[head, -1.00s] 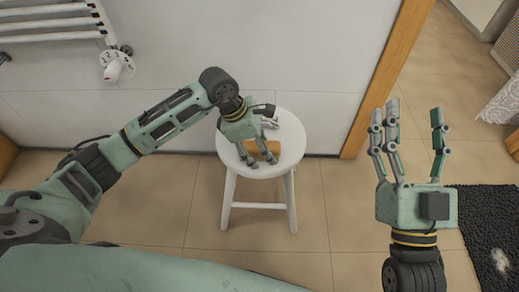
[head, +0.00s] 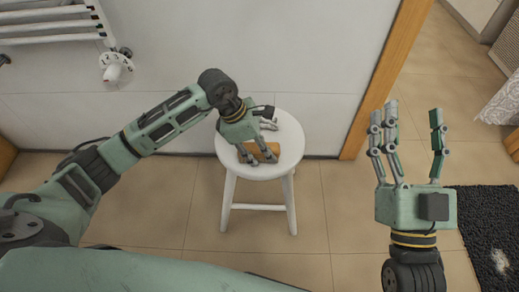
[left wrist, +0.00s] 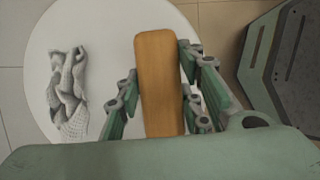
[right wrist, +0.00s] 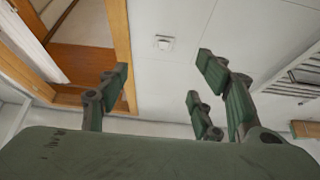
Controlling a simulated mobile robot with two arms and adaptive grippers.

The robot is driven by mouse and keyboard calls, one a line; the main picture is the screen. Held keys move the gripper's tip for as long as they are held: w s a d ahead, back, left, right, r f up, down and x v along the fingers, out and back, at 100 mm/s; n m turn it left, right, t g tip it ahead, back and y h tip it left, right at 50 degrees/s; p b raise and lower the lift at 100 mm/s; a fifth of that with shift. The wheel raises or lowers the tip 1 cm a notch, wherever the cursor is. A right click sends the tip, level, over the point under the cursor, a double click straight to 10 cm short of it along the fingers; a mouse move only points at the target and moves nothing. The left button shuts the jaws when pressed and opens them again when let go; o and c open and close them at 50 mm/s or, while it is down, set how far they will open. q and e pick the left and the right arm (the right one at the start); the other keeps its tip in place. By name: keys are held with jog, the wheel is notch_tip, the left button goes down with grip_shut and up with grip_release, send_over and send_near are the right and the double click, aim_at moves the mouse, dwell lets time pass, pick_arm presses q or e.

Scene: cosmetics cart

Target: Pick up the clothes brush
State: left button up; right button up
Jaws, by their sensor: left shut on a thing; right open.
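The clothes brush (head: 262,153) shows as an orange-brown wooden block on the white round stool. In the left wrist view the brush (left wrist: 160,80) lies lengthwise between the fingers. My left gripper (head: 259,157) reaches down over the stool from the left and is shut on the brush, with fingers on both sides of it. The left wrist view shows my left gripper's fingers (left wrist: 160,95) along its long edges. I cannot tell whether the brush touches the stool top. My right gripper (head: 412,110) is open and empty, fingers pointing up, well right of the stool.
The white stool (head: 290,140) stands near the wall. A grey-white crumpled or sculpted item (left wrist: 68,95) lies on it beside the brush. A wooden door frame (head: 385,80) is right of the stool. A dark mat (head: 485,225) lies at right. Floor in front is clear.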

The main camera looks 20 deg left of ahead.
pick_arm(q)
notch_tip(320, 180, up, 5)
jog(key=shift+r+p, duration=0.1)
jog(key=shift+p, duration=1.05)
jog(key=s+d+r+p, duration=0.2)
jog(key=s+d+r, duration=0.3)
jog(key=d, duration=0.5)
jog(key=shift+s+r, duration=0.4)
jog(key=shift+r, duration=0.2)
pick_arm(e)
jog(key=s+d+f+g+h, duration=0.1)
jog(key=d+f+g+h, duration=0.1)
jog(key=f+g, duration=0.4)
jog(key=s+d+f+g+h, duration=0.1)
jog(key=f+g, duration=0.5)
jog(key=f, duration=0.9)
jog(key=shift+s+d+m+h, duration=0.3)
jog(key=shift+s+d+h, duration=0.05)
jog(key=shift+h, duration=0.25)
